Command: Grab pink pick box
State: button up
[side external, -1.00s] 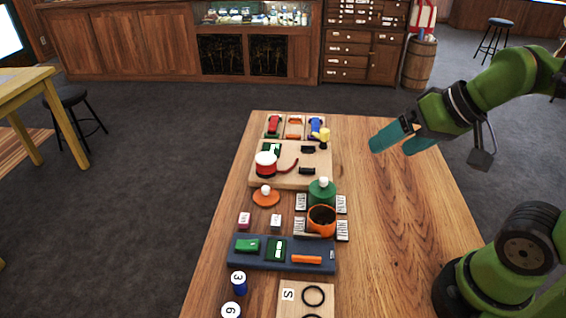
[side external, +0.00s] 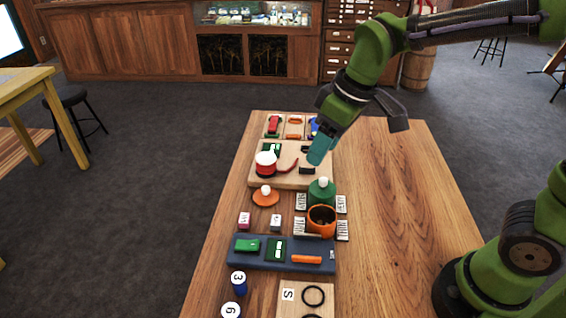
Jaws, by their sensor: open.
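A small pink box with a white label (side external: 244,220), which looks like the pink pick box, sits on the wooden table, left of a similar grey box (side external: 276,222). My gripper (side external: 319,155) has teal fingers that point down over the right side of the wooden board. It is open, and I see nothing between its fingers. It is well behind and to the right of the pink box and does not touch it. One finger largely hides the other. Nothing covers the pink box.
An orange lid (side external: 265,196) lies behind the pink box. A dark blue tray (side external: 240,264) lies in front. A green bottle (side external: 322,192) and an orange cup (side external: 322,222) stand to the right.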

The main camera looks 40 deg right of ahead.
jog(key=w+a+f+n+g, duration=0.2)
jog(key=w+a+f+n, duration=0.1)
jog(key=w+a+n, duration=0.25)
jog(key=n+g+h, duration=0.1)
jog(key=n+h, duration=0.1)
jog(key=n, duration=1.6)
send_over(244, 219)
notch_tip(244, 219, down, 2)
jog(key=f, duration=1.1)
jog(key=shift+a+f, duration=0.2)
jog(key=shift+a, duration=0.05)
jog(key=shift+d+f, duration=0.2)
jog(key=shift+f, duration=2.5)
jog(key=shift+c, duration=0.4)
grip_shut()
